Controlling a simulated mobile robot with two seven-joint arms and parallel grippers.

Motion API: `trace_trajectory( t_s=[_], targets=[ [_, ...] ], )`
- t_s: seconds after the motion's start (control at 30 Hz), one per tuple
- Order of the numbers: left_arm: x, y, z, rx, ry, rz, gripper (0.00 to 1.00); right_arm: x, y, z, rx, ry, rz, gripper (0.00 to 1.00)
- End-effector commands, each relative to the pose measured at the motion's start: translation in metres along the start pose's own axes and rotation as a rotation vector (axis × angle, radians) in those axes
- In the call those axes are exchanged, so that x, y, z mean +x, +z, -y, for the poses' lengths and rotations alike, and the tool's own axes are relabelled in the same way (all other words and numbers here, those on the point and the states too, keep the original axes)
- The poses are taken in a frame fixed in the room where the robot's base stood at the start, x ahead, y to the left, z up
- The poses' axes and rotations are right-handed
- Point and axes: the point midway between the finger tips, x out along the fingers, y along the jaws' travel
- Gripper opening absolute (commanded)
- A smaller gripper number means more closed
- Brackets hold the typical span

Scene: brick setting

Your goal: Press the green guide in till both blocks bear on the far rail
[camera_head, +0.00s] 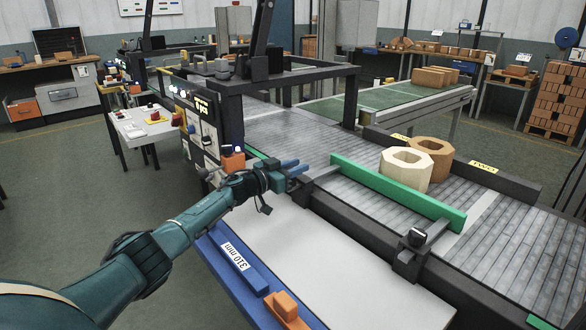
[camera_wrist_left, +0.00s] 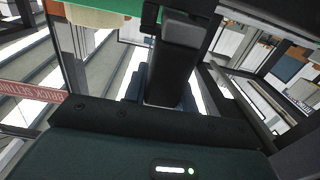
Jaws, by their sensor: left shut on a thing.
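The green guide (camera_head: 400,194) is a long bar lying across the slatted roller bed, on the near side of two hollow, many-sided blocks. The cream block (camera_head: 391,178) stands just beyond the guide and partly hides the brown block (camera_head: 440,160) behind it. The brown block is close to the dark far rail (camera_head: 505,181); I cannot tell whether either block touches it. My left gripper (camera_head: 297,172), with blue fingers, is shut on the dark handle (camera_wrist_left: 170,75) at the guide's left end. The guide's green edge (camera_wrist_left: 100,5) shows at the top of the wrist view. My right gripper is out of view.
A dark near rail (camera_head: 350,228) with a clamp bracket (camera_head: 411,250) borders the bed. A pale worktop (camera_head: 330,265) lies in front, with a blue 310 mm gauge (camera_head: 238,265) and an orange piece (camera_head: 287,308). A dark frame (camera_head: 285,80) stands over the bed's left part.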

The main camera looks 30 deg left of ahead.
Motion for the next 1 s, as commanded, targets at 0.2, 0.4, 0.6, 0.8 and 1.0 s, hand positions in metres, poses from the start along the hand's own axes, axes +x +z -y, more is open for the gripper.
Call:
trace_trajectory(
  t_s=[0.2,0.4,0.6,0.8,1.0],
  targets=[
    [0.001,-0.002,0.000,0.000,0.000,-0.004,0.39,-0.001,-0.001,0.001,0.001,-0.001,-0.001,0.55],
    [0.000,-0.001,0.000,0.000,0.000,-0.002,0.49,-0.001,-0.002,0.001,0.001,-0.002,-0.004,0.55],
    [-0.002,-0.001,0.000,0.000,0.000,-0.001,0.49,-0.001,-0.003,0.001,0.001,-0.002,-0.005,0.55],
    [-0.020,-0.001,0.001,0.001,0.000,0.001,0.49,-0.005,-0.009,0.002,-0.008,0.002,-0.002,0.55],
    [-0.059,-0.001,0.000,0.002,0.002,0.004,0.49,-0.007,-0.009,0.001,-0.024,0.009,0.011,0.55]
  ],
)
